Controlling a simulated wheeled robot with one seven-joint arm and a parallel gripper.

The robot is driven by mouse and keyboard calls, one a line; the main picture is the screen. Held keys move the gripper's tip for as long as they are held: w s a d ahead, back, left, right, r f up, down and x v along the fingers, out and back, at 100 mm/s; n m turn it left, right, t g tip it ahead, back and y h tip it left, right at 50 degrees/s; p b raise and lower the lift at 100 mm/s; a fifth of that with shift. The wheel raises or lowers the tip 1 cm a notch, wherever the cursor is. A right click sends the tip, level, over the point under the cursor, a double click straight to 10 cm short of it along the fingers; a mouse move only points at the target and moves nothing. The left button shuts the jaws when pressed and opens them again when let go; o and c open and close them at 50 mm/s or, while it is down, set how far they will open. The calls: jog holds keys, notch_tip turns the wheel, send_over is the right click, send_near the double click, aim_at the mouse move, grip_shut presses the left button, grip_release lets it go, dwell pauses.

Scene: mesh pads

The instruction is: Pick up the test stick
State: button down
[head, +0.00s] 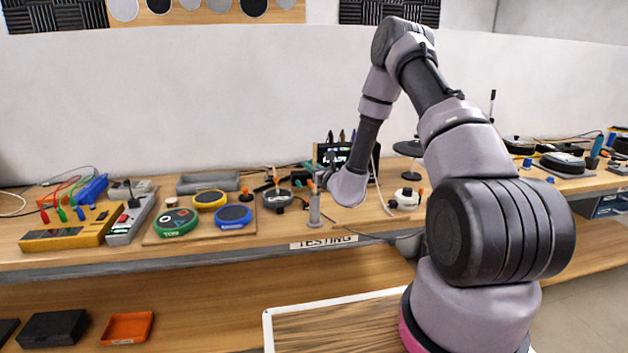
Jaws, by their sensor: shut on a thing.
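A grey upright stick with an orange top, which I take to be the test stick (314,210), is near the front edge of the wooden bench, above the "TESTING" label. My arm reaches over from the right and bends down to it. My gripper (318,185) is small in the head view, at the stick's upper end, and is shut on it. The wrist and the stick's top overlap, so the exact grip is hard to see. I cannot tell whether the stick's lower end touches the bench.
Left of the stick, a wooden board (155,239) holds green, yellow and blue round pads. A yellow meter (65,232) and a grey box (128,228) with leads stand farther left. A white round device (406,200) is to the right. A dark screen (330,152) stands behind.

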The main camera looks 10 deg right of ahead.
jog(key=shift+r, duration=0.1)
notch_tip(320, 180, up, 18)
dwell(0.6)
